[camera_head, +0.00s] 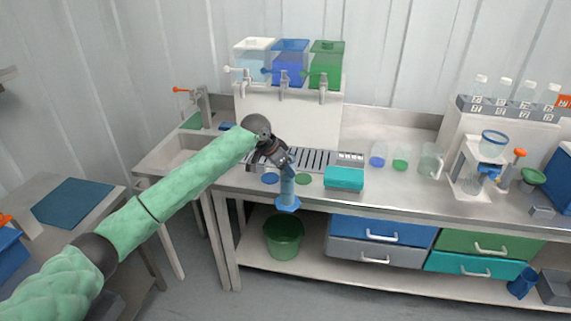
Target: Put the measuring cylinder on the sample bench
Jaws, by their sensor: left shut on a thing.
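The measuring cylinder (288,190) is a slim, clear blue vessel with a wider blue foot. My left gripper (289,168) is shut on its upper part. It hangs about upright at the front edge of the long grey counter, its foot showing lower than the counter top in the picture. The gripper hides the cylinder's top. A grey bench with a dark blue mat (75,203) stands at the lower left; I cannot tell whether it is the sample bench. My right gripper is not in view.
On the counter (400,193) stand a teal box (345,178), cups, a jug (430,160) and a bottle rack (510,107). Tanks with taps (290,62) stand behind a drain grille. A sink (180,155) lies left. A green bucket (284,236) stands below.

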